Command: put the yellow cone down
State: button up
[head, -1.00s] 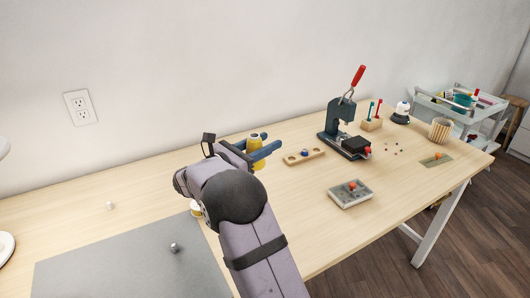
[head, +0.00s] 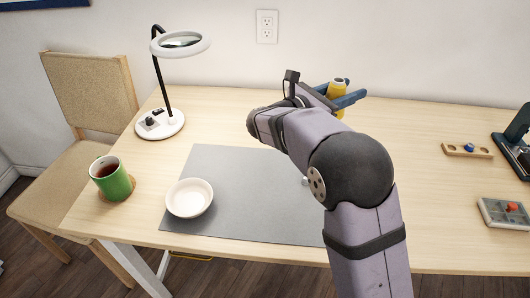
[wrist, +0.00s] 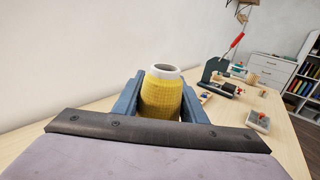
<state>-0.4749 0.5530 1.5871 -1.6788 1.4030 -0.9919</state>
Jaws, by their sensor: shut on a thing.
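The yellow cone (wrist: 161,97) is a yellow thread cone with a pale top rim. In the wrist view it stands upright between the two blue fingers of my gripper (wrist: 162,92), which is shut on it. In the head view my gripper (head: 345,93) points toward the back of the table, with the cone (head: 336,88) between its fingers. My arm hides part of the cone's lower side. I cannot tell how far it is above the table.
A grey mat (head: 245,190) holds a white bowl (head: 189,198). A green mug (head: 112,178) and a magnifier lamp (head: 160,125) stand at left. A wooden holder (head: 468,150), a grey tray (head: 503,214) and a dark press (head: 517,135) are at right. Bare tabletop lies right of my gripper.

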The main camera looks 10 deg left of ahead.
jog(key=s+a+r+n+t+y, duration=0.1)
jog(key=a+n+t+y, duration=0.3)
jog(key=a, duration=0.8)
jog(key=a+f+n+t+y, duration=0.2)
jog(key=a+f+n+y, duration=0.2)
jog(key=a+f+y, duration=0.3)
jog(key=shift+w+a+f, duration=0.45)
jog(key=shift+a+f, duration=0.05)
jog(key=shift+f, duration=1.45)
jog(key=shift+f, duration=0.15)
jog(key=shift+f+b, duration=0.3)
jog(key=shift+f, duration=1.4)
jog(key=shift+f, duration=0.2)
jog(key=o, duration=1.1)
